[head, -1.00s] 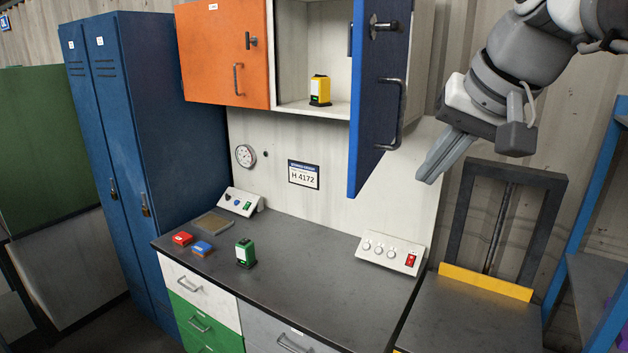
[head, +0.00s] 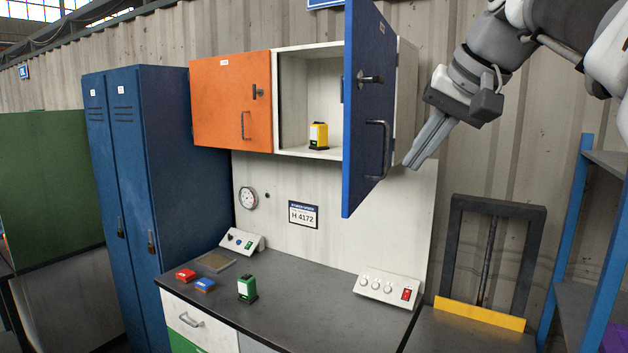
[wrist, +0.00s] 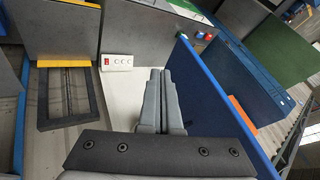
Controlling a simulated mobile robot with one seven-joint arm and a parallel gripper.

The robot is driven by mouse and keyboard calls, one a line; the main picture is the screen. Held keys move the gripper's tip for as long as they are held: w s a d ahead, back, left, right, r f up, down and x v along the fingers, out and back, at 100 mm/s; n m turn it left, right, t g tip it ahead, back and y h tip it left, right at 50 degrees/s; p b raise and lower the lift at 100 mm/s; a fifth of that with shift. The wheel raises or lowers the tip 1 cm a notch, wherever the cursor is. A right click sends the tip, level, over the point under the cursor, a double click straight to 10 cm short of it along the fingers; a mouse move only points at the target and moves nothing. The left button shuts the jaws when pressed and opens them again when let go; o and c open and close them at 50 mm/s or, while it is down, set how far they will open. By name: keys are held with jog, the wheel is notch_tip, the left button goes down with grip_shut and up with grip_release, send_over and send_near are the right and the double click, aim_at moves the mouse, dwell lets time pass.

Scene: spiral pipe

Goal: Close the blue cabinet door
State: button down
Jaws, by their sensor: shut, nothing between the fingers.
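The blue cabinet door (head: 366,90) is the right-hand door of the wall cabinet and stands swung wide open, jutting out toward me. Its dark inner or handle face shows a bar handle (head: 379,150) and a small latch. The door also shows in the wrist view (wrist: 222,105), as a blue edge right of the fingers. My gripper (head: 411,164) is shut and empty, just right of the door, its fingers pointing down and left. I see no clear contact between fingers and door. In the wrist view the closed fingers (wrist: 162,75) point away from me.
The open compartment holds a yellow device (head: 318,137). The orange door (head: 231,103) on the left is closed. Below is a dark worktop (head: 300,295) with small boxes and a control panel (head: 388,288). A blue shelf frame (head: 566,230) stands at the right.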

send_near(353, 209)
notch_tip(353, 209, down, 4)
jog(key=d, duration=0.2)
jog(key=shift+w+a+r+p, duration=0.1)
jog(key=shift+w+a+p, duration=0.05)
jog(key=shift+w+a, duration=0.6)
jog(key=shift+w+a+r+p, duration=0.15)
jog(key=shift+w+a, duration=0.35)
jog(key=shift+a, duration=0.4)
